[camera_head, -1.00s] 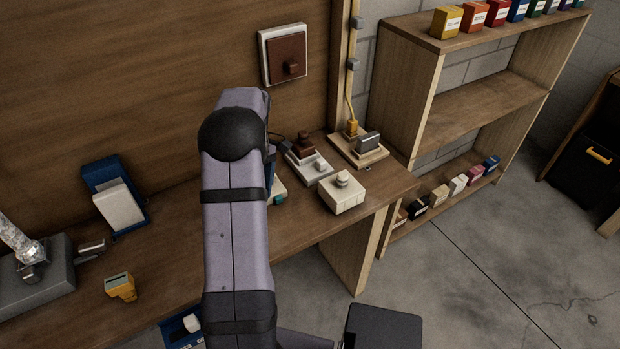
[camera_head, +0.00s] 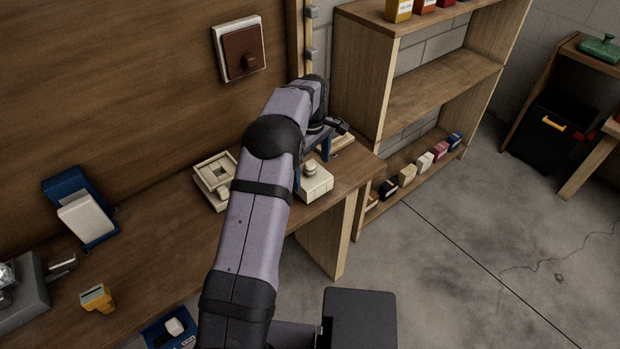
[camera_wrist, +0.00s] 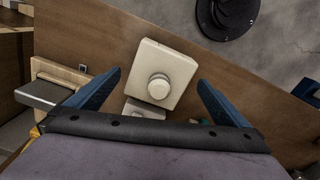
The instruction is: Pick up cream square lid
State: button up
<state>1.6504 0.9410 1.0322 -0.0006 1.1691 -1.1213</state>
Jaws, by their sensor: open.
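The cream square lid (camera_head: 317,187), a block with a round knob on top, sits on the workbench (camera_head: 190,235) near its right end. In the wrist view the lid (camera_wrist: 165,62) lies between and beyond my fingertips, turned slightly, with its knob near the middle. My gripper (camera_wrist: 160,82) is open, its two blue fingers apart on either side of the lid; I see no contact. In the head view my gripper (camera_head: 312,164) is over the lid, and my arm partly hides that area.
A cream open square box (camera_head: 213,178) stands left of the lid. In the wrist view a light block (camera_wrist: 144,110) lies just below the lid, and a wooden base with a grey part (camera_wrist: 45,93) is at left. A shelf unit (camera_head: 365,90) stands to the right.

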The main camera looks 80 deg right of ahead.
aim_at(311, 179)
jog(key=shift+f+p, duration=1.25)
jog(key=shift+f, duration=1.35)
jog(key=c, duration=1.2)
